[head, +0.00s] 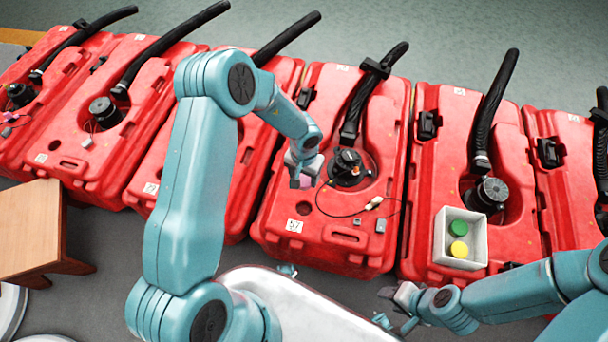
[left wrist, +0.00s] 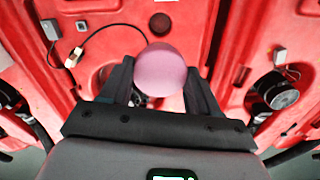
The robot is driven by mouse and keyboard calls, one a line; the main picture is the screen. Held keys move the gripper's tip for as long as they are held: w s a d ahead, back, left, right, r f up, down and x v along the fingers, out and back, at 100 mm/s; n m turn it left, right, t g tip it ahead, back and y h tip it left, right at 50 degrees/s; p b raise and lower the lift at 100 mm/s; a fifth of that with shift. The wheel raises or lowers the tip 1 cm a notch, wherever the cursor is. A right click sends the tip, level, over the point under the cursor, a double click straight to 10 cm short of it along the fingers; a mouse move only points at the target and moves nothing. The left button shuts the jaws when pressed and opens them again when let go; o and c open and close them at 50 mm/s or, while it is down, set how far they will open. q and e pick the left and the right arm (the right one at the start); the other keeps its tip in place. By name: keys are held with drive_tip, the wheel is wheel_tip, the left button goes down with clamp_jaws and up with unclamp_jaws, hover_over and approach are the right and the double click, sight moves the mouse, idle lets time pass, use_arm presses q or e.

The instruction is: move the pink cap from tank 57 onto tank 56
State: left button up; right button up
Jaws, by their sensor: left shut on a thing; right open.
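My left gripper (head: 306,182) is shut on the pink cap (left wrist: 160,70), which shows between the two fingers in the left wrist view. In the head view the fingers mostly hide the cap. This gripper is over the left part of the middle red tank (head: 275,228), left of that tank's black round fitting (head: 352,172), which has a small orange part on top. My right gripper (head: 393,308) is open and empty at the lower right, in front of the tanks. The tank numbers are too small to read, so I cannot tell which are 56 and 57.
A white box (head: 440,240) with a green cap (head: 457,228) and a yellow cap (head: 459,250) sits on the tank to the right. Black hoses (head: 360,105) rise from the tanks. A thin cable with a connector (head: 374,203) lies on the middle tank. A wooden stool (head: 30,225) stands at left.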

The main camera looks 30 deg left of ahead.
sight(304, 178)
use_arm(q)
drive_tip(key=shift+r+p, duration=0.85)
drive_tip(key=shift+p, duration=0.6)
idle(0.6)
drive_tip(key=shift+r, duration=0.1)
drive_tip(key=shift+r+p, duration=2.4)
drive_tip(key=shift+p, duration=1.3)
